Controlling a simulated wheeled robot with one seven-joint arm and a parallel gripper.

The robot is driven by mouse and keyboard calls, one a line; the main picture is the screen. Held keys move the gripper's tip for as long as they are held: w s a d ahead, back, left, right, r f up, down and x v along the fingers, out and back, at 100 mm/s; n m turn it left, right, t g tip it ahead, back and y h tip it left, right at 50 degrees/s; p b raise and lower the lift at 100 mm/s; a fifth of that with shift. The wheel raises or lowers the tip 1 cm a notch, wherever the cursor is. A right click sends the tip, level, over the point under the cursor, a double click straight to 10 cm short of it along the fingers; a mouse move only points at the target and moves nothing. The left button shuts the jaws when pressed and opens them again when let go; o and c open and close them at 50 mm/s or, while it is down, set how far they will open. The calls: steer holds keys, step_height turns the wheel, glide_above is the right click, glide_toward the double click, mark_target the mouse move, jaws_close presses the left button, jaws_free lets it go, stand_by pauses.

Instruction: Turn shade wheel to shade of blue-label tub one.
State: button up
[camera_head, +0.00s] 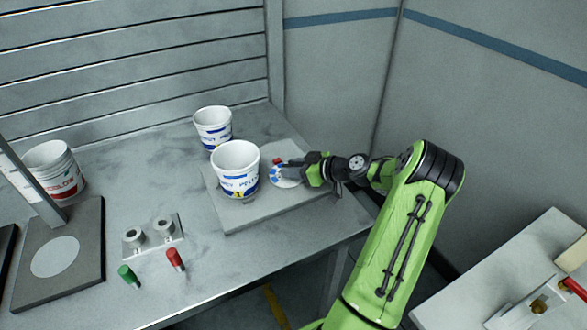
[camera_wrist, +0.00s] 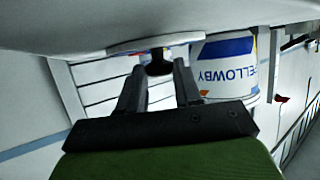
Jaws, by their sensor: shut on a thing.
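The shade wheel (camera_head: 279,180) is a small pale disc with coloured patches on the grey board, at the right of the front tub. My gripper (camera_head: 291,166) reaches it from the right. In the wrist view my gripper (camera_wrist: 158,70) is shut on the wheel's dark knob (camera_wrist: 158,60), and the wheel's pale rim (camera_wrist: 130,46) shows edge-on. The blue-label tub one (camera_head: 235,160) is white and upright, with a yellow 1 mark. Its label also shows upside down in the wrist view (camera_wrist: 225,60). My fingers hide part of the wheel, and I cannot read its setting.
Another blue-label tub (camera_head: 212,128) stands behind. The grey board (camera_head: 240,222) lies beneath the front tub and wheel. A two-socket block (camera_head: 152,238), green peg (camera_head: 128,274) and red peg (camera_head: 174,259) are at front left. Walls close the back and right.

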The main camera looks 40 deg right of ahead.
steer(key=m+h+b, duration=0.2)
steer(key=h+b, duration=0.1)
steer(key=shift+a+f+t+b, duration=0.2)
steer(key=shift+a+t+b, duration=0.1)
steer(key=m+h+b, duration=0.2)
steer(key=m, duration=0.1)
steer(key=shift+a+h+b, duration=0.35)
steer(key=shift+h, duration=0.05)
steer(key=m+h, duration=0.2)
steer(key=h, duration=0.1)
steer(key=shift+w+a+r+m+g+b, duration=0.1)
steer(key=shift+a+r+m+g+b, duration=0.2)
steer(key=shift+m+g, duration=0.1)
steer(key=shift+m+g+h, duration=0.4)
steer(key=shift+m+h, duration=0.4)
steer(key=shift+h, duration=0.2)
steer(key=o, duration=1)
